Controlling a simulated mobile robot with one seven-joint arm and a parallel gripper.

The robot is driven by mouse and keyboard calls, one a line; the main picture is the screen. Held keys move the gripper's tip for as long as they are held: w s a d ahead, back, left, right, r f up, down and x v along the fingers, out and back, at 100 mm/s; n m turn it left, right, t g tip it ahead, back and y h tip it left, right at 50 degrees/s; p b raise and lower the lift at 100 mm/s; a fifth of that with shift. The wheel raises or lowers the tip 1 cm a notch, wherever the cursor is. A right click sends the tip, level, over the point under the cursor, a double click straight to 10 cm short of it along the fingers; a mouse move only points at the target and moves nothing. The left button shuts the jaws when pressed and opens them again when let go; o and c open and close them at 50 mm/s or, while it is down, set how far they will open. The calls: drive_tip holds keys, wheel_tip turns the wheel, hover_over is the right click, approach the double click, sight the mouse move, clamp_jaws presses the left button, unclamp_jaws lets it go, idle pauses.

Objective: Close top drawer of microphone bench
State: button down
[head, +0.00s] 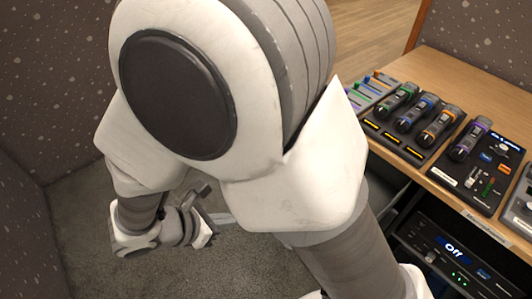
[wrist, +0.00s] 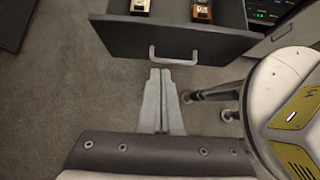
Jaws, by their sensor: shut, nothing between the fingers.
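The microphone bench (head: 425,70) stands at the right in the head view, with a wooden top and a label on its front edge. In the wrist view a dark drawer (wrist: 115,38) is pulled out over the carpet, with small items inside. It has a pale bar handle (wrist: 173,61) on its front. My gripper (wrist: 160,72) is shut and empty, its fingertips just below the handle in the picture; I cannot tell whether they touch it. In the head view my gripper (head: 228,218) is low, left of the bench, and my arm hides most of the drawer.
Microphones (head: 440,127) and control panels (head: 485,175) with faders lie on the bench top. A dark unit reading "Off" (head: 453,247) sits in the bench below. Speckled partitions (head: 45,80) stand at the left and back.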

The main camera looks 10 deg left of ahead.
drive_tip(key=shift+w+d+f+b, duration=0.65)
drive_tip(key=shift+w+d+f, duration=0.5)
drive_tip(key=shift+w, duration=0.2)
drive_tip(key=shift+w+d+f+b, duration=0.7)
drive_tip(key=shift+w+d+f, duration=0.3)
drive_tip(key=shift+w+d, duration=0.3)
drive_tip(key=shift+w+d+f+b, duration=0.65)
drive_tip(key=shift+w+d+f, duration=0.45)
drive_tip(key=shift+w, duration=0.35)
